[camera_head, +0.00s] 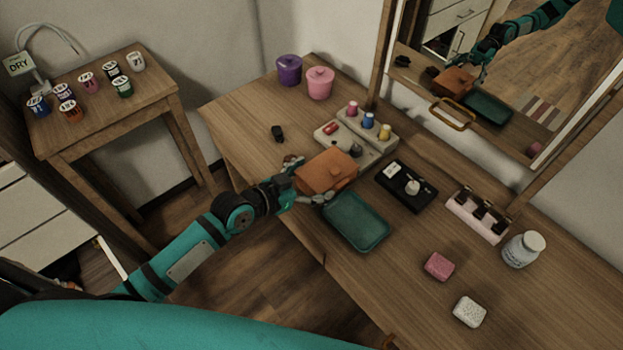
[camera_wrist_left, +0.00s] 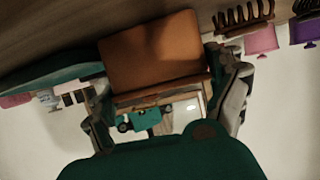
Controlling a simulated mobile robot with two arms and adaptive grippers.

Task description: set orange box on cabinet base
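The orange box (camera_head: 326,172) is in the middle of the head view, between the beige rack and the green tray. My left gripper (camera_head: 306,182) has one finger on each side of it and appears shut on it. In the left wrist view the orange box (camera_wrist_left: 155,52) fills the space between the fingers (camera_wrist_left: 168,100). Whether its underside touches the tabletop is hidden. Nothing in view is clearly marked as the cabinet base; a beige stepped rack (camera_head: 366,149) with coloured pegs stands just behind the box. My right gripper is not seen.
The green tray (camera_head: 356,222) lies just right of the box. A black tray (camera_head: 407,185), pink holder (camera_head: 477,215), white jar (camera_head: 523,249), pink block (camera_head: 439,266) and white block (camera_head: 468,311) are farther right. Purple (camera_head: 289,69) and pink pots (camera_head: 320,82) stand behind.

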